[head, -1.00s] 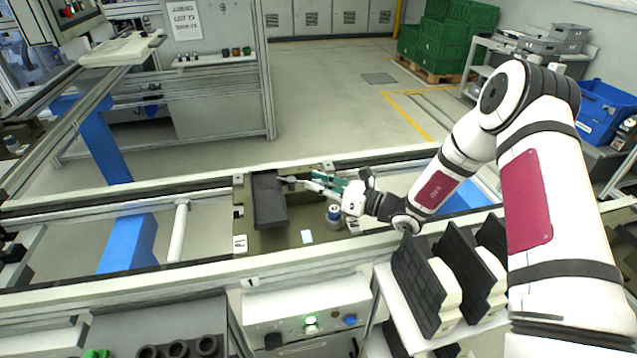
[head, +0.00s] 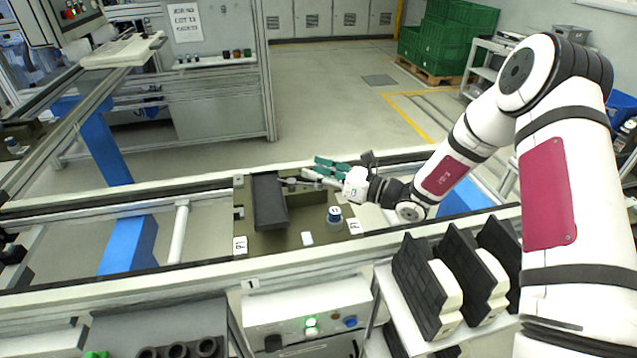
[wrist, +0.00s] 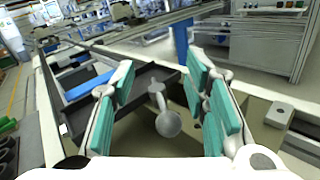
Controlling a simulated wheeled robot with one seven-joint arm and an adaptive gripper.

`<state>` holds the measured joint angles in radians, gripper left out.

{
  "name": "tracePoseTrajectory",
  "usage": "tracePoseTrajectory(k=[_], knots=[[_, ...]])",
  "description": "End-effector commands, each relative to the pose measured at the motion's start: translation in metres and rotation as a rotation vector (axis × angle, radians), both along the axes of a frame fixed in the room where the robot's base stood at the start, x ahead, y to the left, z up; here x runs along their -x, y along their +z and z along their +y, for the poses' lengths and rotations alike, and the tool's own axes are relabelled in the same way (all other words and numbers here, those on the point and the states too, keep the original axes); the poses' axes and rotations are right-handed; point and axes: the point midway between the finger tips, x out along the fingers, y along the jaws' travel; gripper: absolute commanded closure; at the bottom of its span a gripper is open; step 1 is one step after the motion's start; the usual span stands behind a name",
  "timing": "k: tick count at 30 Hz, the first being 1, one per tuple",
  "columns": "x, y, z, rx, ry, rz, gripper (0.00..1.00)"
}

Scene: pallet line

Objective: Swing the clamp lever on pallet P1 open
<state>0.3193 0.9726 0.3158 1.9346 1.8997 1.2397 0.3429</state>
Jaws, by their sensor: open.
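Pallet P1 (head: 275,238) is an olive plate on the conveyor, with white P1 labels on its near edge. A dark rectangular block (head: 269,203) lies on its left part. The grey clamp lever (head: 290,183) is beside the block's far right side. In the wrist view the lever (wrist: 168,123) shows a round knob end between the two fingers, with a visible gap on each side. My gripper (head: 318,173) has green finger pads and is open at the lever, over the pallet's far side. In the wrist view my gripper (wrist: 160,105) holds nothing.
Conveyor rails (head: 120,262) run along both sides. A rack of dark panels (head: 430,280) stands at the front right, under my arm. A button box (head: 305,315) is at the front.

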Motion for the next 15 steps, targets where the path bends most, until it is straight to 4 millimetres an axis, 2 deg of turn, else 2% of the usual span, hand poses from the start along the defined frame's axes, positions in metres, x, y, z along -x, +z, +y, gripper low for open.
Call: tracePoseTrajectory(k=[1, 6, 10, 15], knots=[[0.0, 0.011, -0.001, 0.001, 0.0, -0.003, 0.58], [0.0, 0.037, 0.0, 0.001, 0.0, -0.002, 0.58], [0.0, 0.048, 0.0, 0.0, 0.0, 0.0, 0.58], [0.0, 0.052, 0.0, 0.0, 0.0, 0.001, 0.58]])
